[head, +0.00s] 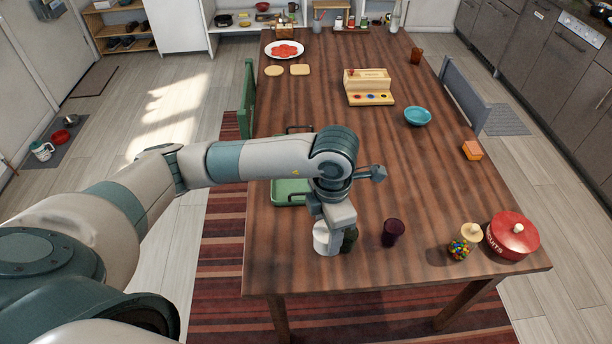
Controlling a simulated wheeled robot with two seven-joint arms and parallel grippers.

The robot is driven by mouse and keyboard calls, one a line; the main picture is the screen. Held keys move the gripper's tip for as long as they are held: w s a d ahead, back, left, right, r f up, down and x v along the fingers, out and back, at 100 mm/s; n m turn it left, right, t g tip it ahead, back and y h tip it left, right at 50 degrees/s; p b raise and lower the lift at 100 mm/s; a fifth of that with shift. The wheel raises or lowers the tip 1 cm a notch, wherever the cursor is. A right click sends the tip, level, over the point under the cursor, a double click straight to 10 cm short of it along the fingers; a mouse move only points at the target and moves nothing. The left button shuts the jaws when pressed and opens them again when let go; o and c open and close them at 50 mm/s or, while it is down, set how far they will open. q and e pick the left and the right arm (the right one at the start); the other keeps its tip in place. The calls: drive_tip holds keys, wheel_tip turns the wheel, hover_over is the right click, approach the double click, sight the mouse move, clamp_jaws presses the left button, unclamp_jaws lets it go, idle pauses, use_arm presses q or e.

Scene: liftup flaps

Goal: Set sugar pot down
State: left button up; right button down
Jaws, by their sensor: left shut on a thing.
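My left arm reaches in from the left over the near part of the wooden table. My left gripper (336,228) points down near the table's front edge and is shut on a small white pot, taken to be the sugar pot (322,239). The pot looks upright and is partly hidden by the gripper. I cannot tell whether its base touches the table. A dark green shape beside the pot is too small to make out. My right gripper is not in view.
On the wooden table (430,200), a dark purple cup (393,232) stands just right of the gripper. A jar of coloured sweets (459,250) and a red pot (513,236) stand at the near right. A green tray (287,192) is partly hidden behind my arm.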

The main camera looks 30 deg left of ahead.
use_arm(q)
drive_tip(key=r+m, duration=0.1)
drive_tip(key=m, duration=0.3)
drive_tip(key=a+r+m, duration=0.1)
drive_tip(key=m, duration=0.2)
drive_tip(key=shift+w+r, duration=0.25)
drive_tip(key=shift+r, duration=0.05)
drive_tip(key=m, duration=0.2)
drive_tip(key=r+m, duration=0.1)
drive_tip(key=m, duration=0.1)
drive_tip(key=a+r+m, duration=0.1)
drive_tip(key=m, duration=0.1)
drive_tip(key=r+m, duration=0.1)
drive_tip(key=m, duration=0.4)
drive_tip(key=a+r+m, duration=0.1)
drive_tip(key=m, duration=0.1)
drive_tip(key=shift+r, duration=0.3)
drive_tip(key=shift+s+a+r+m, duration=0.15)
drive_tip(key=shift+r+m, duration=0.25)
drive_tip(key=shift+m, duration=0.85)
drive_tip(key=shift+w+a+r+m, duration=0.1)
drive_tip(key=shift+a+r+m, duration=0.2)
drive_tip(key=shift+m, duration=0.9)
drive_tip(key=shift+s+a+r+m, duration=0.15)
drive_tip(key=shift+r+m, duration=0.3)
drive_tip(key=shift+m, duration=0.8)
